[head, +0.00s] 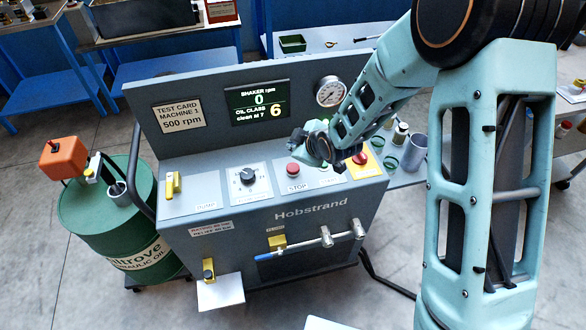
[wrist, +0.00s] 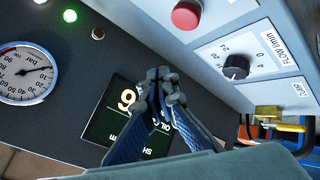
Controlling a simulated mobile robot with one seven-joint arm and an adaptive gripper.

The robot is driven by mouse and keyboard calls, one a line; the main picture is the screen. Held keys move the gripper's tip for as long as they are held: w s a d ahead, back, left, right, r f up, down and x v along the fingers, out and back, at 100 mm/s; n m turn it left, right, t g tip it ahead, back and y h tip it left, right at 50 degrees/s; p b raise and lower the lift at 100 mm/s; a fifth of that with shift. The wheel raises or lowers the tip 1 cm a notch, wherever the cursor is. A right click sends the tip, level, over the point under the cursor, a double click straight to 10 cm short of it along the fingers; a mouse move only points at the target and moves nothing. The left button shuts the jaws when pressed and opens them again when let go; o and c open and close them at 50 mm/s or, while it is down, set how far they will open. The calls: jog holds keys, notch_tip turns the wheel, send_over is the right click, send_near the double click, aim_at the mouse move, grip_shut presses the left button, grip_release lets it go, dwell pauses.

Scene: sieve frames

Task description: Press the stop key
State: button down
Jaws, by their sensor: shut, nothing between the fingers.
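The stop key is a round red button (head: 293,169) on the grey machine's sloping panel, with a STOP label just below it. It also shows at the top of the wrist view (wrist: 186,14). My gripper (head: 297,140) is just behind the key in the head picture, apart from it as far as I can tell. In the wrist view my gripper (wrist: 161,75) has its blue-grey fingers together, with nothing between them, in front of the display. The key is uncovered in both views.
A black flow dial (head: 247,176) and a yellow-handled dump control (head: 173,184) sit left of the key. A red knob on a yellow plate (head: 360,158) is to the right. Behind stand the display (head: 259,103), reading shaker 0 and oil class 6, and a pressure gauge (head: 330,91).

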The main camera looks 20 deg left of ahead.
jog(key=b, duration=0.3)
send_over(294, 169)
notch_tip(294, 169, down, 6)
jog(key=shift+a+r, duration=0.1)
jog(key=shift+r, duration=0.15)
jog(key=shift+f+b, duration=0.55)
jog(key=shift+b, duration=0.2)
jog(key=shift+f, duration=0.1)
dwell(0.3)
jog(key=shift+f+b, duration=0.3)
jog(key=shift+b, duration=0.4)
jog(key=shift+f+b, duration=0.5)
jog(key=shift+b, duration=0.1)
dwell(0.5)
dwell(0.3)
jog(key=shift+r+p, duration=0.4)
jog(key=shift+r, duration=0.5)
jog(key=shift+r, duration=0.1)
jog(key=shift+r+p, duration=1.35)
jog(key=shift+r, duration=1.05)
